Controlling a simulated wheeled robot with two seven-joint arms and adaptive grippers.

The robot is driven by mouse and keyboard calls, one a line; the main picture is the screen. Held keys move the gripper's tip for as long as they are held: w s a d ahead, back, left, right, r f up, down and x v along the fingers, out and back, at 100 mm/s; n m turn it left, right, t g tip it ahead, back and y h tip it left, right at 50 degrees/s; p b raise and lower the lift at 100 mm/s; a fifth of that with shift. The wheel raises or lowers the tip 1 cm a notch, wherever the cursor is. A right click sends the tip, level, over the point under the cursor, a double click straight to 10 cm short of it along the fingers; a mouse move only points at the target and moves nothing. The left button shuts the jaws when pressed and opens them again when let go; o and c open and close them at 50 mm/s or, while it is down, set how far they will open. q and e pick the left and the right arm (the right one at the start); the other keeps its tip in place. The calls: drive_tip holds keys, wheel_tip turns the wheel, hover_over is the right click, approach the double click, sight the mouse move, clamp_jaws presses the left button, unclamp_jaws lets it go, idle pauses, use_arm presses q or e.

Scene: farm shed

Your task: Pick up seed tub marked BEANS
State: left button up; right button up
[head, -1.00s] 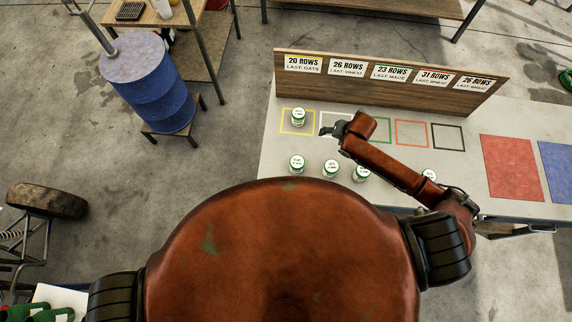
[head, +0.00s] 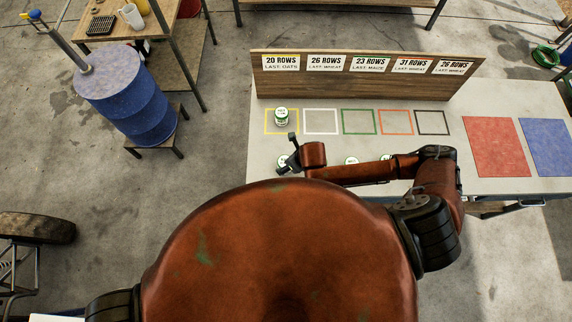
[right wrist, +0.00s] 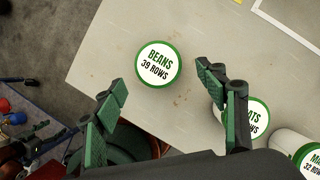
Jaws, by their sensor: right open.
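The seed tub marked BEANS (right wrist: 159,65) has a white lid with a green rim and reads 39 ROWS. In the right wrist view it stands upright on the pale table, just beyond and between my right gripper's spread fingers (right wrist: 162,88), which are open and empty. In the head view my right gripper (head: 291,150) is over the table's front left part, by a partly hidden tub (head: 283,162) that appears to be BEANS. My left gripper is out of view.
A tub ending in OTS (right wrist: 257,118) is close by the right finger, with another tub (right wrist: 309,158) beyond. A tub (head: 281,117) stands in the yellow square. The white square (head: 321,122) is empty. A signboard (head: 350,88) runs along the back.

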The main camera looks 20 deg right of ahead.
drive_tip(key=shift+p+x, duration=0.6)
drive_tip(key=shift+x, duration=2.95)
drive_tip(key=shift+c, duration=0.4)
drive_tip(key=c, duration=1.3)
